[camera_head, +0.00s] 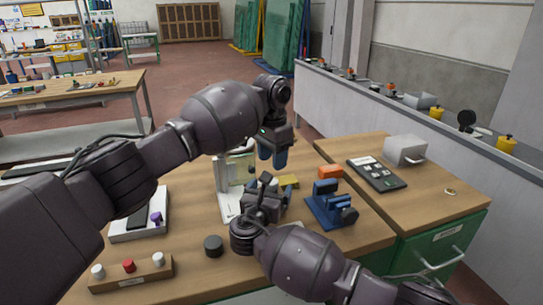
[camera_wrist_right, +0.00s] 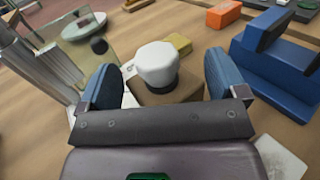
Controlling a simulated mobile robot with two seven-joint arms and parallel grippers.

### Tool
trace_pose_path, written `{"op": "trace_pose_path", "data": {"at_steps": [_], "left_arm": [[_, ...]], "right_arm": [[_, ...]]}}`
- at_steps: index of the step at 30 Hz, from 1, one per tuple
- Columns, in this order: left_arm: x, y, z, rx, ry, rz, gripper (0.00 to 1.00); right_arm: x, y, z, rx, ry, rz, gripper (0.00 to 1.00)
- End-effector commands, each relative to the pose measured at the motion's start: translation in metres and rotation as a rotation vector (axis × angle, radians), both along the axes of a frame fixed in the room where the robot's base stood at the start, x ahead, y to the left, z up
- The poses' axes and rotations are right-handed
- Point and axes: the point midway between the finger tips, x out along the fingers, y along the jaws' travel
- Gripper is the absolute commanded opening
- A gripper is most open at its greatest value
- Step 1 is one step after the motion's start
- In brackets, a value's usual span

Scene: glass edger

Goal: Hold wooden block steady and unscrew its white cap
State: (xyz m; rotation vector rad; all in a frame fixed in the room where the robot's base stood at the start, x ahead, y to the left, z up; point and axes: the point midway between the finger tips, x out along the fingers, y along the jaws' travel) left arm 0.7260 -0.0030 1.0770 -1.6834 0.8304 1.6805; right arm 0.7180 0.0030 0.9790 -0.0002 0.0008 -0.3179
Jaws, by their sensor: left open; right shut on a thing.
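The wooden block (camera_wrist_right: 168,96) stands between the blue fingers of my right gripper (camera_wrist_right: 163,72) in the right wrist view, with the white cap (camera_wrist_right: 157,64) upright on top. My right gripper is shut on the block, at the middle of the bench in the head view (camera_head: 266,196), where its own body hides most of the block. My left gripper (camera_head: 272,158) is open and empty, its fingers pointing down above and slightly behind the right gripper. I see no contact between the left gripper and the cap.
A blue vise (camera_head: 328,207), an orange block (camera_head: 330,171) and a yellow block (camera_head: 289,181) are close by. A black puck (camera_head: 213,246), a wooden strip (camera_head: 108,283) with coloured knobs and a white tray (camera_head: 120,236) lie left. A clear panel (camera_wrist_right: 93,58) stands behind.

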Motion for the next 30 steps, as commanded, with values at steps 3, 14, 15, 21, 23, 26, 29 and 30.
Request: {"op": "trace_pose_path", "data": {"at_steps": [3,14,15,21,23,26,29,30], "left_arm": [[0.0000,0.0000,0.0000,0.000,-0.003,-0.164,0.49],[0.0003,0.0003,0.0006,0.001,-0.008,-0.671,0.49],[0.0003,0.0005,0.0007,0.002,-0.008,-0.727,0.49],[0.0004,0.0007,0.0010,0.002,-0.011,-1.008,0.49],[0.0005,0.0009,0.0011,0.003,-0.012,-1.092,0.49],[0.0006,0.0011,0.0012,0.003,-0.012,-1.234,0.49],[0.0006,0.0012,0.0013,0.004,-0.013,-1.373,0.49],[0.0007,0.0013,0.0013,0.004,-0.013,-1.430,0.49]], "right_arm": [[-0.0001,0.0001,0.0000,0.000,0.000,0.000,0.24],[-0.0001,0.0001,0.0000,0.000,0.000,0.000,0.24],[-0.0001,0.0001,0.0000,0.000,0.000,0.000,0.24],[-0.0001,0.0001,0.0000,0.000,0.000,0.000,0.24],[0.0000,0.0001,0.0000,0.000,0.000,0.000,0.24],[0.0000,0.0001,0.0000,0.000,0.000,0.000,0.24],[0.0000,0.0001,0.0000,0.000,0.000,0.000,0.24],[0.0000,0.0001,0.0000,0.000,0.000,0.000,0.24]]}}
